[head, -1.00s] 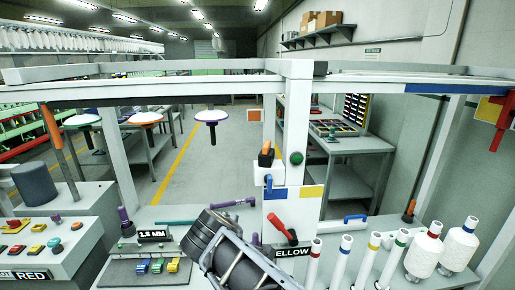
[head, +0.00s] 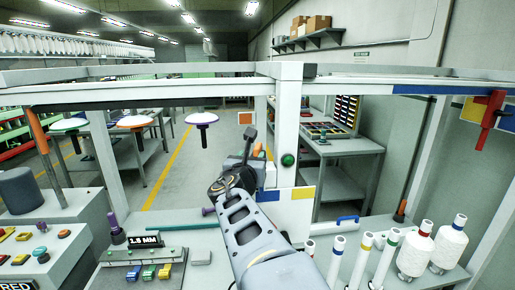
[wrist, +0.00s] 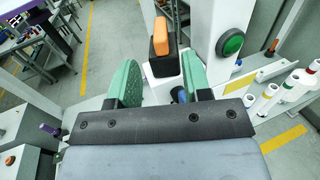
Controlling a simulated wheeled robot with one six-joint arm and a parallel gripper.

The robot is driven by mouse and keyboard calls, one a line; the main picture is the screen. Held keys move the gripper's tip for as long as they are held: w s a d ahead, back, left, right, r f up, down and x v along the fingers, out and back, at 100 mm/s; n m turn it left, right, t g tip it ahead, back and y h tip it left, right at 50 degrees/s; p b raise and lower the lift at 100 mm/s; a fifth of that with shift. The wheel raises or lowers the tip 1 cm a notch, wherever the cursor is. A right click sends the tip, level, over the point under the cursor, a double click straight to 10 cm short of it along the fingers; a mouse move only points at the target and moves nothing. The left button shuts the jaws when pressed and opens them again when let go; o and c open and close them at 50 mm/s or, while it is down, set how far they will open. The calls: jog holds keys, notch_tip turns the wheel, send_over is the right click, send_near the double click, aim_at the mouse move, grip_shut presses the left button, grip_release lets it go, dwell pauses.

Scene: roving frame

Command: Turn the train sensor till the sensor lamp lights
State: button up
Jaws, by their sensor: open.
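A black block with an orange top, which looks like the train sensor (wrist: 165,38), sits on the white post; in the head view only a bit of its orange (head: 257,150) shows past my gripper. A round green lamp in a dark ring (wrist: 232,42) is to its right, also in the head view (head: 288,160); I cannot tell whether it is lit. My gripper (wrist: 160,80) is open, its green fingers apart and empty. The orange-topped block stands beyond the fingertips, in line with the gap. In the head view my gripper (head: 249,142) is in front of the post.
White bobbins (head: 415,250) and tubes with coloured bands stand at the right. A panel with coloured clips (head: 150,272) and a 1.5 MM label is at the lower left. A red handle (head: 490,115) hangs at the far right. A white beam crosses above.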

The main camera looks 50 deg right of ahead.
aim_at(256, 151)
jog(key=x, duration=0.8)
jog(key=shift+w+d+p, duration=0.1)
jog(key=shift+p, duration=0.3)
jog(key=shift+c, duration=0.3)
grip_shut()
jog(key=shift+f, duration=0.1)
